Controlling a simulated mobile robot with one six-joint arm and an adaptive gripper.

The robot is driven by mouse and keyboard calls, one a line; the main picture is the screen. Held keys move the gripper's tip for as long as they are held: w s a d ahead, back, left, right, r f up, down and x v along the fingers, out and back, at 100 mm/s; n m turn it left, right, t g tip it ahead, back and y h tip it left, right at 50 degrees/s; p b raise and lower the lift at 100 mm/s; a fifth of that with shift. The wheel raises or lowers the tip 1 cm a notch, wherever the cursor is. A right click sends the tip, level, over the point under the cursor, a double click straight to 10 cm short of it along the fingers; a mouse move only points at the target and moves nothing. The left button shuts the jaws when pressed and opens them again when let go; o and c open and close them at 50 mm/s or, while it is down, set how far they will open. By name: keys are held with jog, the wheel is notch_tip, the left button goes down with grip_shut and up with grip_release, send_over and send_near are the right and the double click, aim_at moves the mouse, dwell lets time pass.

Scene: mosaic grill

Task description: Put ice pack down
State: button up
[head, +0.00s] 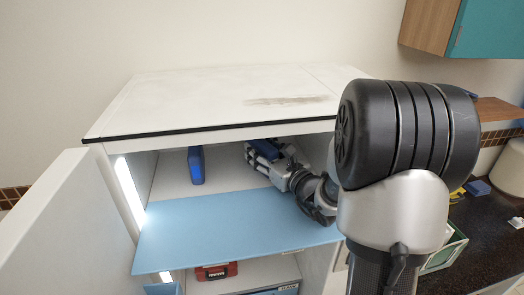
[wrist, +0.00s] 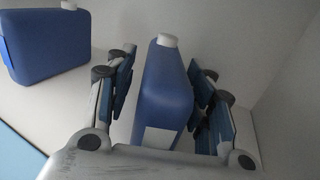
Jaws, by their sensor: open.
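A blue ice pack (wrist: 165,85) with a white cap and a pale label stands upright on the white floor of the compartment, between the fingers of my gripper (wrist: 161,68). The fingers are open, with a gap showing on each side of the pack. In the head view, my gripper (head: 262,160) reaches into the right side of the upper compartment, and this pack (head: 265,148) shows partly behind the fingers. A second blue ice pack (head: 196,165) stands apart to the left; it also shows in the wrist view (wrist: 45,42).
The white cabinet (head: 220,100) has its door (head: 45,215) swung open at left. A light blue panel (head: 230,232) lies in front of the compartment. A red case (head: 216,271) sits below. The compartment's right wall (wrist: 285,90) is close to my gripper.

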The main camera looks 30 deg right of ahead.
jog(key=shift+r, duration=0.25)
jog(key=s, duration=0.4)
jog(key=s+d, duration=0.1)
jog(key=s, duration=0.3)
jog(key=s+p, duration=0.1)
jog(key=s, duration=0.3)
jog(key=shift+d+f, duration=0.1)
jog(key=shift+d, duration=0.15)
jog(key=shift+a, duration=0.1)
